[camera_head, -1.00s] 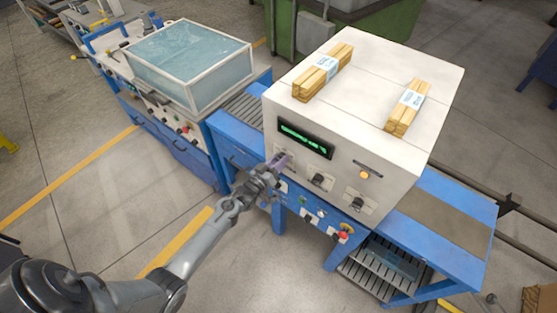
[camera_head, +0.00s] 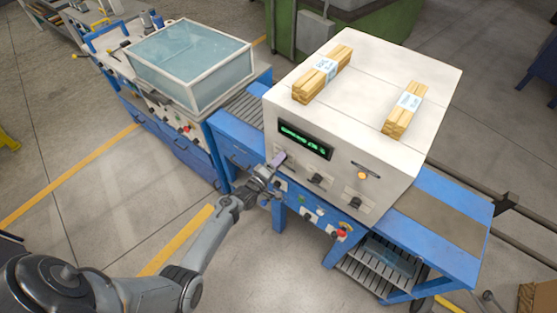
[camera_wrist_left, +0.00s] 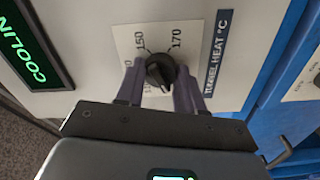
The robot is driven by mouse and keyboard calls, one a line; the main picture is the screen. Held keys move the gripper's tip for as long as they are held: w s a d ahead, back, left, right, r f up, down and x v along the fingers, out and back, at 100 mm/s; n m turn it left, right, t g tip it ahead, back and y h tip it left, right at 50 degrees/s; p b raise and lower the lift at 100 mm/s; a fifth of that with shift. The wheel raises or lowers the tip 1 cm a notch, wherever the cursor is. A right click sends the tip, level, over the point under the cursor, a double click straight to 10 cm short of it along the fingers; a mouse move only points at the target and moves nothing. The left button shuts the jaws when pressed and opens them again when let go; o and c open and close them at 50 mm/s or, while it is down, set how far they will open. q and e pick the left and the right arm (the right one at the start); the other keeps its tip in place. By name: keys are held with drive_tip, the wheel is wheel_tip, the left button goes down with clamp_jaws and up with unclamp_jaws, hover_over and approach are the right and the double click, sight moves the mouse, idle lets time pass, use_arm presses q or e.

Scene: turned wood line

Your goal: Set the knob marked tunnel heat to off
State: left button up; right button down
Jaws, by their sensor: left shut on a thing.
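The tunnel heat knob (camera_wrist_left: 160,71) is a black dial on a white plate, beside a blue label reading TUNNEL HEAT °C (camera_wrist_left: 217,50). Marks 150 and 170 show around it; the other marks are partly hidden by my fingers and the gripper body. My left gripper (camera_wrist_left: 160,85) is shut on this knob, one finger on each side. The knob's pale pointer line faces toward the gripper body in the wrist view. In the head view my left gripper (camera_head: 275,163) is at the leftmost knob on the white cabinet's front. My right gripper is not in view.
The white cabinet (camera_head: 395,60) has a green display (camera_head: 305,139), also in the wrist view (camera_wrist_left: 28,55), starting "COOLIN". Two more knobs (camera_head: 316,179) (camera_head: 357,203) sit to the right, with an amber lamp (camera_head: 362,175). Buttons and a red stop (camera_head: 341,233) lie below. Wood bundles (camera_head: 322,73) rest on top.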

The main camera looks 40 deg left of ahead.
use_arm(q)
drive_tip(key=shift+n, duration=0.6)
drive_tip(key=o, duration=1)
drive_tip(key=shift+o, duration=0.2)
drive_tip(key=s, duration=1)
drive_tip(key=shift+s+d, duration=0.25)
drive_tip(key=shift+s, duration=0.15)
drive_tip(key=shift+s, duration=0.1)
